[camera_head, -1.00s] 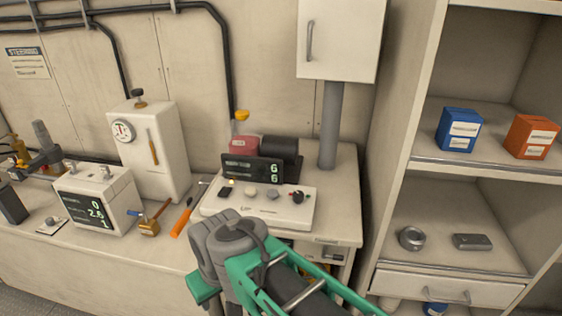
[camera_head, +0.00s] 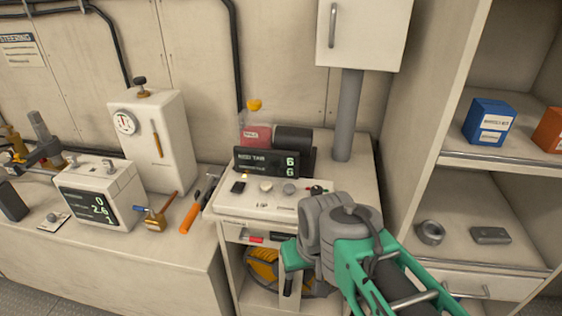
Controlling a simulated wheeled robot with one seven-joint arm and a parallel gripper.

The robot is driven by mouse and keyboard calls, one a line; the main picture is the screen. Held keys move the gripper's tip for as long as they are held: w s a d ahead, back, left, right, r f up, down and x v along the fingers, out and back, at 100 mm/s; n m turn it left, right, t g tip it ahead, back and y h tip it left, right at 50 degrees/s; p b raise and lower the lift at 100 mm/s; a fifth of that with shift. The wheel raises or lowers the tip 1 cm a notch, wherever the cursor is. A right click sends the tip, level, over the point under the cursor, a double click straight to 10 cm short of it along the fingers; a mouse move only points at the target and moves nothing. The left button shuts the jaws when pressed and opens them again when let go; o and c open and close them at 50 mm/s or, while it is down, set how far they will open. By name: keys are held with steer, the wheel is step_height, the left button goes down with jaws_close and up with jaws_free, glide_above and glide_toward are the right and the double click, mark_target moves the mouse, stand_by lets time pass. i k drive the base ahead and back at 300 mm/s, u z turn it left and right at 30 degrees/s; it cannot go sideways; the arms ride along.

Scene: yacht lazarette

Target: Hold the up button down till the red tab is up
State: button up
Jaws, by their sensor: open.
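A cream control box (camera_head: 230,205) sits on the bench top, right of centre-left. Its top carries a black switch (camera_head: 238,187), a cream button (camera_head: 266,187), a grey button (camera_head: 289,188) and a dark knob with red (camera_head: 317,189). I cannot read which is the up button. A dark display (camera_head: 266,162) behind them shows a 6 on each of two lines. A small red piece (camera_head: 256,240) shows at the bench front below; I cannot tell if it is the red tab. My gripper (camera_head: 292,256) is open, in front of the box's right end, apart from the buttons. Its fingertips are mostly hidden.
A red bottle (camera_head: 256,136) and a black cylinder (camera_head: 294,140) stand behind the display. A grey post (camera_head: 348,115) rises behind right. Shelves (camera_head: 497,160) stand right.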

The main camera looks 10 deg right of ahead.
mark_target(266, 186)
steer(key=u, duration=0.55)
steer(key=k, duration=1.35)
steer(key=u, duration=0.05)
steer(key=i, duration=1.25)
steer(key=u, duration=0.75)
steer(key=i, duration=0.5)
steer(key=u, duration=0.55)
